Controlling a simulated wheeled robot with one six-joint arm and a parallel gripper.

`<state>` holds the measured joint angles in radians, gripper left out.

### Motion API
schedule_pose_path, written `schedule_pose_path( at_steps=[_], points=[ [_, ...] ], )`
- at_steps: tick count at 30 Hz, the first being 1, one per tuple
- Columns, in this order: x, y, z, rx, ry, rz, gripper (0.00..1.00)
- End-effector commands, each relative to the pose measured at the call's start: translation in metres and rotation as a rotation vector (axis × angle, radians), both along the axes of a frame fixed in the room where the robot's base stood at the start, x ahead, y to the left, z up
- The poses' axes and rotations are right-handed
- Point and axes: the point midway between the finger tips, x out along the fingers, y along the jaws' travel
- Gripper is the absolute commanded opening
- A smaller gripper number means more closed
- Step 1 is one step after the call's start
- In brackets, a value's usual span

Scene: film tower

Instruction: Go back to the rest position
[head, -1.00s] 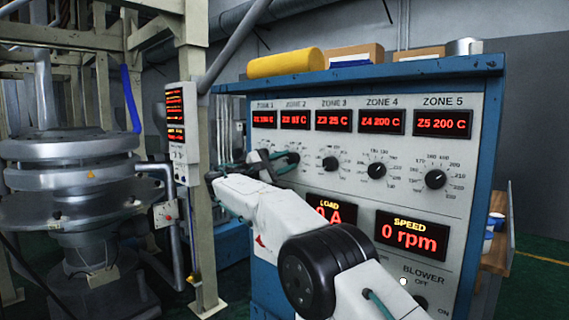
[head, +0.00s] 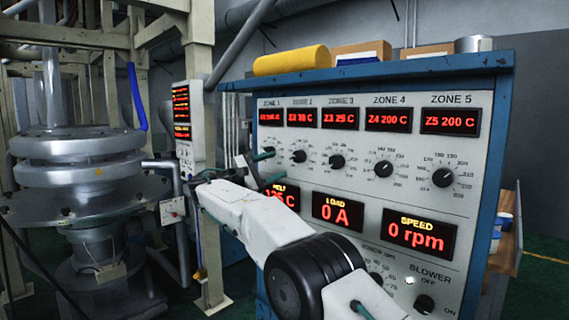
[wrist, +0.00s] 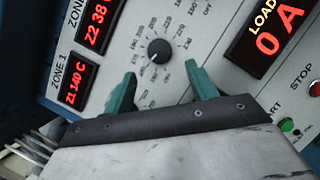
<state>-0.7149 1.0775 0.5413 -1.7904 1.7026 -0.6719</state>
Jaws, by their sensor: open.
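My gripper (wrist: 160,90) is open and empty, its two teal fingers apart in the wrist view. In the head view my gripper (head: 268,166) is at the left side of the control panel (head: 470,210), in front of the lower part of zones 1 and 2. In the wrist view a black knob (wrist: 159,50) shows beyond and between the fingertips, apart from them. The zone 1 knob is hidden or hard to make out behind my arm in the head view.
The panel's knobs for zones 3, 4 and 5 (head: 444,178) stand to the right. A metal tower machine (head: 80,180) and a beige post with a small display box (head: 182,125) stand at the left. A yellow roll (head: 291,61) lies on top of the cabinet.

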Motion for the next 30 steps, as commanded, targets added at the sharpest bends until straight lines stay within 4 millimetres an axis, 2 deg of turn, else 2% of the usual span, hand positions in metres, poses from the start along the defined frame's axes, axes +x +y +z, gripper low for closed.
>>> schedule_pose_path(
  at_steps=[4,15,17,23,27,30],
  points=[
    [-0.008,0.012,-0.003,0.001,-0.001,0.000,0.57],
    [-0.006,0.013,-0.005,0.028,-0.024,0.020,0.57],
    [-0.001,0.014,-0.019,0.064,-0.008,0.041,0.57],
    [0.004,0.012,-0.097,0.183,0.138,0.083,0.57],
    [-0.006,-0.021,-0.126,0.337,0.242,0.060,0.57],
    [-0.020,-0.053,-0.136,0.454,0.298,0.022,0.57]
  ],
)
